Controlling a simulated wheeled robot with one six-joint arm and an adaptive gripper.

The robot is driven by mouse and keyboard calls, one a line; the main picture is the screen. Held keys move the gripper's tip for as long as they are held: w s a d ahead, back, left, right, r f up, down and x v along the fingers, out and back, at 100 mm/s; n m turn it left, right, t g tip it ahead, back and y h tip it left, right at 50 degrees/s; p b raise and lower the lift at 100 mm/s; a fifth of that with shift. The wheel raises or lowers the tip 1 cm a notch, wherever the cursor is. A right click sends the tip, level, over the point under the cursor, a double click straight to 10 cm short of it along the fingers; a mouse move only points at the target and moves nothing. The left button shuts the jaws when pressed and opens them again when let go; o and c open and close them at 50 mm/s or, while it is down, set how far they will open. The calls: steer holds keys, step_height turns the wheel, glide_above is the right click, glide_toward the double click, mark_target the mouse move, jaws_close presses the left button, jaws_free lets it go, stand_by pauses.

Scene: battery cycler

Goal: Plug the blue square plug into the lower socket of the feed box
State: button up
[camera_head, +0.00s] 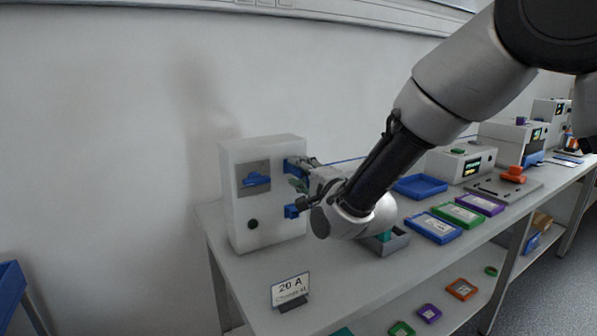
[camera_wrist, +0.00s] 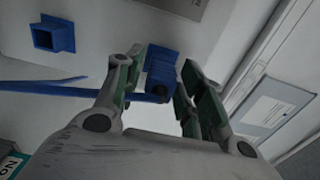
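The white feed box (camera_head: 265,195) stands at the left of the table in the head view. Its right side bears an upper blue fitting (camera_head: 293,166) and a lower blue socket (camera_head: 291,211). In the wrist view a hollow square blue socket (camera_wrist: 52,38) is empty. The blue square plug (camera_wrist: 160,70) is between my fingers, against or close to the box face, with a blue cable running left. My gripper (camera_wrist: 165,68) straddles the plug with narrow gaps showing, so it looks open. In the head view my gripper (camera_head: 303,178) is at the upper fitting's height, partly hiding it.
A "20 A" sign (camera_head: 290,290) stands at the table's front edge. A grey open box (camera_head: 387,242) lies below my wrist. A blue tray (camera_head: 420,187) and coloured frames, such as a green one (camera_head: 458,213), lie to the right. The wall is close behind.

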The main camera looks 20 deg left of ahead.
mark_target(304, 174)
steer(key=c, duration=0.5)
steer(key=shift+o, duration=0.2)
steer(key=shift+s+d, duration=0.1)
steer(key=shift+v, duration=2.7)
